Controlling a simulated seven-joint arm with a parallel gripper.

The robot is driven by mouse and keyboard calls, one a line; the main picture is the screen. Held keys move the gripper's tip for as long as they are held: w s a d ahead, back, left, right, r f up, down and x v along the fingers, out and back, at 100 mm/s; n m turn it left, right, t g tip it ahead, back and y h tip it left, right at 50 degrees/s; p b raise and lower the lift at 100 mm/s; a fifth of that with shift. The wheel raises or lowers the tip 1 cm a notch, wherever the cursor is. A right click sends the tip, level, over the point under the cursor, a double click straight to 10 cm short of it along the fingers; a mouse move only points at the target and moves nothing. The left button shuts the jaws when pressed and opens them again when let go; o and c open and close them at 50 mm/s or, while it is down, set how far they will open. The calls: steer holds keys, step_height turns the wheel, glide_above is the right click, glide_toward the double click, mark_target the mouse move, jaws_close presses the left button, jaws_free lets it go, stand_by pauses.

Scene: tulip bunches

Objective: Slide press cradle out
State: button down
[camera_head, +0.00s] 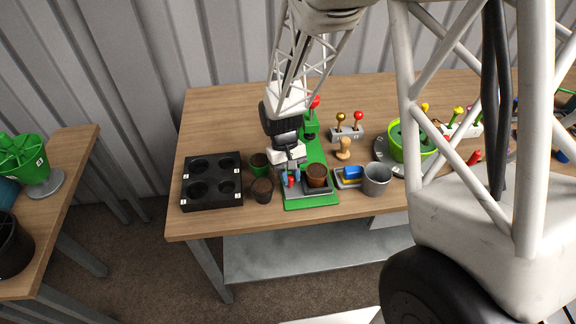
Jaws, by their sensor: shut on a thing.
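The press (310,125) is green with a red-topped lever and stands on a long green base near the table's middle. Its cradle (292,194) is a grey tray at the front end of that base. A brown soil-filled pot (317,176) sits on the cradle's right part. My gripper (291,179) points down over the cradle's left part. Its blue fingertips are shut on a small red knob (291,182) there, left of the pot. My wrist hides part of the base and of the press.
A black tray with round holes (212,205) is at left, with two small pots (262,190) between it and the cradle. A blue-yellow sponge (352,174) and a grey cup (376,178) stand close at right. The table's front edge (260,226) is near.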

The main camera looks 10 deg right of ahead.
steer(key=shift+s, duration=0.65)
steer(key=c, duration=0.9)
jaws_free()
steer(key=shift+c, duration=0.2)
steer(key=shift+r, duration=0.1)
steer(key=v, duration=0.7)
steer(key=shift+w+r, duration=0.2)
steer(key=shift+r, duration=0.05)
